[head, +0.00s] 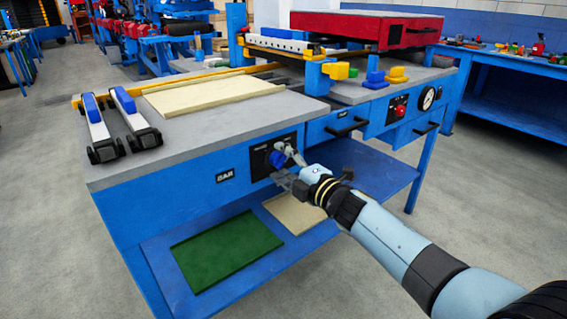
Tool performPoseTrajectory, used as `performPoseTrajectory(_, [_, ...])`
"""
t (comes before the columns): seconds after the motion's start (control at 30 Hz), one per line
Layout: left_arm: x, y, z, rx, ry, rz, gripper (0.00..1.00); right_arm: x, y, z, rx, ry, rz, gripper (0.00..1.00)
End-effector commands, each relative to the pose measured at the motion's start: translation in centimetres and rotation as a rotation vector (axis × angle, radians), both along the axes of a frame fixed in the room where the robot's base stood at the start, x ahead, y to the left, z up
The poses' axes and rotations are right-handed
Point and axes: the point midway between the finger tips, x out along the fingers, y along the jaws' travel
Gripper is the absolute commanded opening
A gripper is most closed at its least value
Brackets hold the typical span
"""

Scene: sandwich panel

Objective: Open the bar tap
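The bar tap looks like a small fitting with a blue handle (277,159), on a black panel (259,162) in the bench's blue front face. A small dark label (225,176), which seems to read BAR, is left of the panel. My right gripper (287,167) is at the panel, with its fingers close around or beside the tap. The fingers overlap the fitting, so I cannot tell whether they touch it or how far they are apart. The handle's exact angle is too small to read. My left gripper is out of view.
The grey bench top (190,125) holds two blue-and-white clamp-like tools (130,115) and a cream panel (215,92). A red press (365,28) stands behind. A gauge (427,98) and drawer handles stick out at right. A lower shelf (165,262) holds a green sheet (226,249).

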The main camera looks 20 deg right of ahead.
Motion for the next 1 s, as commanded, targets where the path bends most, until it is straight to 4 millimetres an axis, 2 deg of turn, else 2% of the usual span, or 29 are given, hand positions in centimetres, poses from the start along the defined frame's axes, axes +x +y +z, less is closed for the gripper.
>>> performPoseTrajectory(0.27, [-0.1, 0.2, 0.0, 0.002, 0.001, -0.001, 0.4, -0.5, -0.2, 0.1, -0.001, -0.001, 0.0, 0.6])
performPoseTrajectory(0.37, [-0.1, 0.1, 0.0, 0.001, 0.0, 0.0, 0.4, -1.9, -0.7, -0.1, -0.003, -0.001, 0.0, 0.6])
performPoseTrajectory(0.7, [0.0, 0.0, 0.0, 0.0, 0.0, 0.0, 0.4, -8.9, -3.2, 0.0, -0.002, 0.0, 0.001, 0.6])
performPoseTrajectory(0.83, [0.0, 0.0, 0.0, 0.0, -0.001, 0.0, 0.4, -10.5, -3.8, 0.0, -0.002, 0.0, 0.0, 0.6])
performPoseTrajectory(1.0, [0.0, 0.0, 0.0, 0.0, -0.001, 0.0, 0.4, -11.3, -4.1, 0.0, -0.001, 0.0, 0.0, 0.6])
